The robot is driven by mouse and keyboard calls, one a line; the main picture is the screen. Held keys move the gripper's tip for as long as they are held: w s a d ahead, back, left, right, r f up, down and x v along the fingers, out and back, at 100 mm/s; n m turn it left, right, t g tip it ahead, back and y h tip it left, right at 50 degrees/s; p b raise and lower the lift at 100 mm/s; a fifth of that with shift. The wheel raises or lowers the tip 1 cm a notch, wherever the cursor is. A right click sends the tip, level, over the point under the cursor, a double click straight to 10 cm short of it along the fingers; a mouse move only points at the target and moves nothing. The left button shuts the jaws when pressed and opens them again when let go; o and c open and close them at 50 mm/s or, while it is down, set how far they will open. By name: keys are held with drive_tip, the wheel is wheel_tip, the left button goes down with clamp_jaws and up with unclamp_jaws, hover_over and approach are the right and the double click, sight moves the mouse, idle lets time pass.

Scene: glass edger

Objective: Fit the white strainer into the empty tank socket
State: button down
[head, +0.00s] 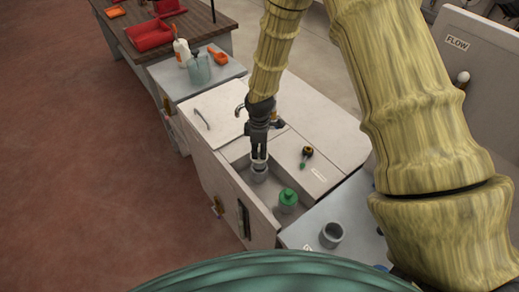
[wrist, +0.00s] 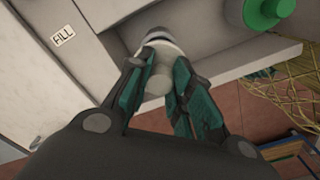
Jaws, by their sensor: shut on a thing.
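My gripper (head: 259,160) points down into the open tank recess (head: 238,165). In the wrist view its two green-padded fingers (wrist: 158,78) are closed on the pale knob of the white strainer (wrist: 158,50). In the head view the white strainer (head: 259,172) shows just below the fingertips, low in the recess at its far end. The fingers and strainer hide whatever is directly under it, so I cannot tell whether it is seated in the socket. A green-topped strainer (head: 288,197) stands nearer in the same tank and shows in the wrist view (wrist: 262,12).
A grey cup (head: 331,235) stands on the side surface at the front right. A screwdriver (head: 306,155) lies on the tank's lid. A bottle (head: 181,50), clear jug (head: 198,70) and red trays (head: 150,35) are farther back. A FLOW panel (head: 480,60) rises at right.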

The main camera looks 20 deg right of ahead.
drive_tip(key=shift+f+b, duration=1.7)
drive_tip(key=shift+f, duration=1.5)
idle(0.5)
drive_tip(key=c, duration=1.2)
unclamp_jaws()
wheel_tip(320, 180, up, 12)
